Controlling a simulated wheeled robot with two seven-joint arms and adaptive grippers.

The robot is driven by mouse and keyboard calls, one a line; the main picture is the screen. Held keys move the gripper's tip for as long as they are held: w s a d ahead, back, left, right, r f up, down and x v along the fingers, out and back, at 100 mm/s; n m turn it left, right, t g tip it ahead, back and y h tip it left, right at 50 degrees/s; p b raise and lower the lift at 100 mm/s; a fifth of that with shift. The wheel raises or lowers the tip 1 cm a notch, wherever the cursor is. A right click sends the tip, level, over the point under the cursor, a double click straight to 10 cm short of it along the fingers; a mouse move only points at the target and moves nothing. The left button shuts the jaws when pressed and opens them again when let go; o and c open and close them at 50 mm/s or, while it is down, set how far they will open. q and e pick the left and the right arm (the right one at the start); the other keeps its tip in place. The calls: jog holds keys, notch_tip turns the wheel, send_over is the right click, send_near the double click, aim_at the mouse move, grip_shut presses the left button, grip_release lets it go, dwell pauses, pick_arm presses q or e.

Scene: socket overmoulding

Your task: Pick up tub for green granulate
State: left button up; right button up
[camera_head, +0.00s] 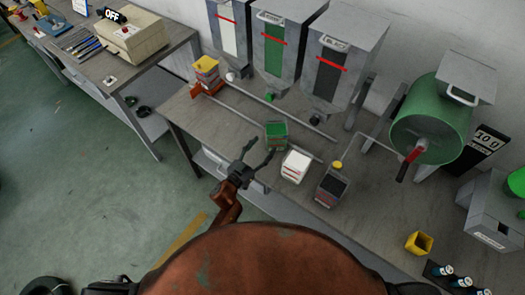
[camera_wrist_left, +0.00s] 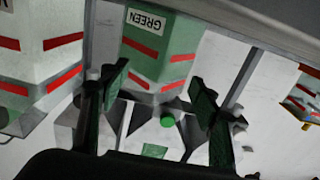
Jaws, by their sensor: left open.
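The green tub (camera_head: 277,136) stands on the workbench below the hopper with the green strip (camera_head: 273,52). My left gripper (camera_head: 262,149) is open, its two fingers spread toward the near side of the green tub; I cannot tell whether they touch it. In the left wrist view the open fingers (camera_wrist_left: 158,100) frame the hopper labelled GREEN (camera_wrist_left: 143,25) and its green outlet (camera_wrist_left: 167,120). A green patch (camera_wrist_left: 153,151) shows low between the fingers; I cannot tell whether it is the tub. My right gripper is not in view.
A yellow-topped stack (camera_head: 206,72) is at the far left of the workbench (camera_head: 385,210). A green drum (camera_head: 430,120) with a red-handled crank is at right.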

pick_arm(q)
jog(key=o, duration=0.7)
jog(key=shift+o, duration=0.2)
